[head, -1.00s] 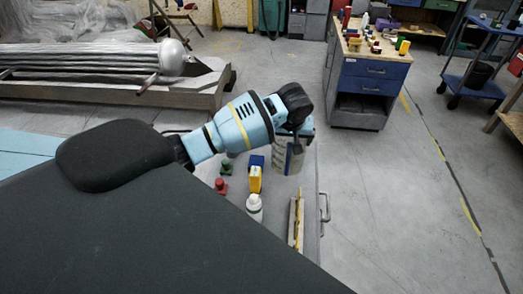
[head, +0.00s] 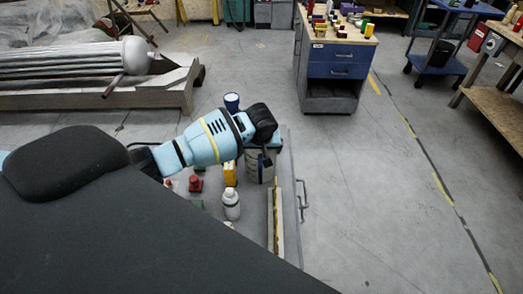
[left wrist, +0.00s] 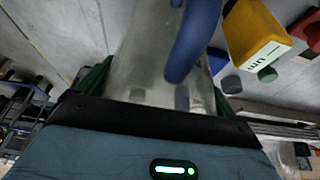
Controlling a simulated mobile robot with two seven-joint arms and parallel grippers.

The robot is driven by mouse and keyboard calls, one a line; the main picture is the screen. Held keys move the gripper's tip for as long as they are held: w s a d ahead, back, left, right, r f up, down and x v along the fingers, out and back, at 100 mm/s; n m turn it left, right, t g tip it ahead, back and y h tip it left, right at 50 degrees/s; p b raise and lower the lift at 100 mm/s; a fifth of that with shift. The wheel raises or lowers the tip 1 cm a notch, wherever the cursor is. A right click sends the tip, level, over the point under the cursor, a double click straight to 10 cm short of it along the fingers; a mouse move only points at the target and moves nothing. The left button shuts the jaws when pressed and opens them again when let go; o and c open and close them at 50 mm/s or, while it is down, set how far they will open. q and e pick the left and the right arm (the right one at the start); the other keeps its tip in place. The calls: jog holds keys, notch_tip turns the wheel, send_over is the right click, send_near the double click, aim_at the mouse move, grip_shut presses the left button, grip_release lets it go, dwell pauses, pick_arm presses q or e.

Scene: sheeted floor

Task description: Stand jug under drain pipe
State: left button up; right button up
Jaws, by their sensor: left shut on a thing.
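My left gripper (head: 262,147) reaches over a grey bench top in the head view and is shut on the jug. I cannot tell whether the jug's base touches the bench. I cannot pick out a drain pipe. My right gripper is not in view.
A ribbed tank (head: 75,60) lies at left. A blue drawer cabinet (head: 332,70) stands behind. Open floor lies to the right.

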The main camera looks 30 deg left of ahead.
pick_arm(q)
jog(key=shift+f, duration=0.5)
jog(key=shift+f, duration=0.15)
jog(key=o, duration=1)
